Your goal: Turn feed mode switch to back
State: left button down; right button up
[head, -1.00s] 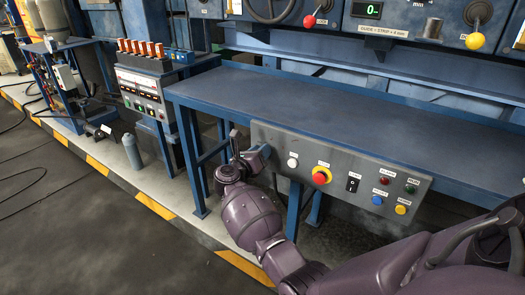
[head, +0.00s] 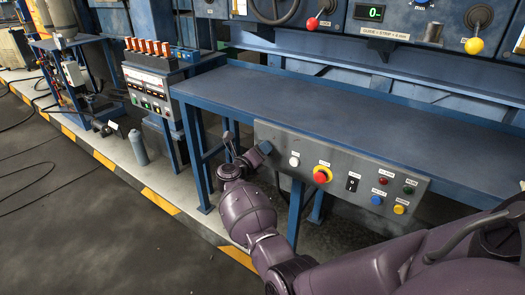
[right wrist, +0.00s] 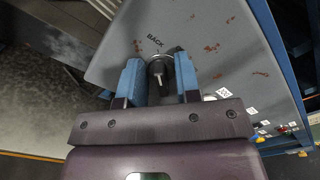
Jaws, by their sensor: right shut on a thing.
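The feed mode switch (right wrist: 160,68) is a dark round knob with a light mark, on the left end of the grey control panel (head: 335,188). The label BACK (right wrist: 154,41) is printed just above it in the right wrist view. My right gripper (right wrist: 159,80) has its two blue fingers on either side of the knob and is shut on it. In the head view my right gripper (head: 246,154) is at the panel's left end and hides the switch. My left gripper is not in view.
Right of the switch, the panel carries a white button (head: 294,161), a red emergency stop (head: 322,175), a black rocker switch (head: 352,184) and several coloured buttons. The blue table (head: 330,105) stands above the panel. A grey cylinder (head: 137,147) stands on the floor at left.

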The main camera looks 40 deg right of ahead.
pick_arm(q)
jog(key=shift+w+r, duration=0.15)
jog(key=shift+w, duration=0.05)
pick_arm(e)
jog(key=shift+f, duration=0.15)
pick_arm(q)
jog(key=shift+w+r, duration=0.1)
pick_arm(e)
jog(key=o, duration=0.6)
jog(key=shift+c, duration=0.2)
